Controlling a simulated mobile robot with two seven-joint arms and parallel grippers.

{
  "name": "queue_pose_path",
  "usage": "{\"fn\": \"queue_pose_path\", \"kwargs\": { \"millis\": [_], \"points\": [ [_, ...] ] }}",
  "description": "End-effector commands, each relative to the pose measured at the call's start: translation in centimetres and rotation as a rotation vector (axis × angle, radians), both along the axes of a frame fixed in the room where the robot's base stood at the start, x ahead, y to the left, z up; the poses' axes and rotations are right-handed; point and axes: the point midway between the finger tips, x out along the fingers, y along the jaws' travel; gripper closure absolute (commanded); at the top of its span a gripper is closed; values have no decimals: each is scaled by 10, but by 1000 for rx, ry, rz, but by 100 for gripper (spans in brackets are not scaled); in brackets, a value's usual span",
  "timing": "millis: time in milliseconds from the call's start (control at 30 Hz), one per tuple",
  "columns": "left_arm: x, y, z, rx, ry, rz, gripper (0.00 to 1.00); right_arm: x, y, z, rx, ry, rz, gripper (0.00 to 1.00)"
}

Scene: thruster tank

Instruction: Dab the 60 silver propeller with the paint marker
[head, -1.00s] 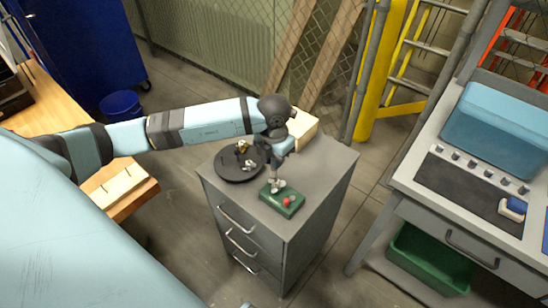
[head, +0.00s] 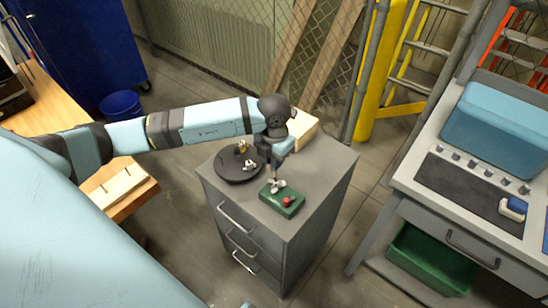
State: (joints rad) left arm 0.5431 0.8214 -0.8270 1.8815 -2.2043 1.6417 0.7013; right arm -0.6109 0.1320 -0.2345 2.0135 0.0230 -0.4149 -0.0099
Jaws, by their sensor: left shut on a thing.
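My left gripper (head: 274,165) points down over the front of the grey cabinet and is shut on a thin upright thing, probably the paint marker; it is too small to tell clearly. Its lower end is close above or touching a small silver propeller-like piece (head: 279,186) on a green block (head: 282,203); I cannot tell which. A red round piece (head: 288,202) sits on the same block. A black round tray (head: 232,173) beside it holds a gold piece (head: 242,147) and a silver piece (head: 250,165). No number is readable. My right gripper is not in view.
The grey drawer cabinet (head: 322,178) has free top space at the right. A pale box (head: 303,130) stands at its back, behind my gripper. A workbench (head: 408,190) stands at the right, and a wooden table (head: 140,197) at the left.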

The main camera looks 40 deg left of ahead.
Motion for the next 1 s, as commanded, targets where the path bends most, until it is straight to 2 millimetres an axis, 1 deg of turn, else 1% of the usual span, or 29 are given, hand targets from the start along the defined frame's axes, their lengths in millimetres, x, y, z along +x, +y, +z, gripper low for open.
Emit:
{"fn": "queue_pose_path", "kwargs": {
  "millis": [367,467,1000],
  "points": [
    [-1,0,0,0,4,0,100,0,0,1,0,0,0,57],
    [-1,0,5,1,3,0,100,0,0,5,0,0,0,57],
    [0,0,49,0,0,-1,100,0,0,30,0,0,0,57]
  ]
}}
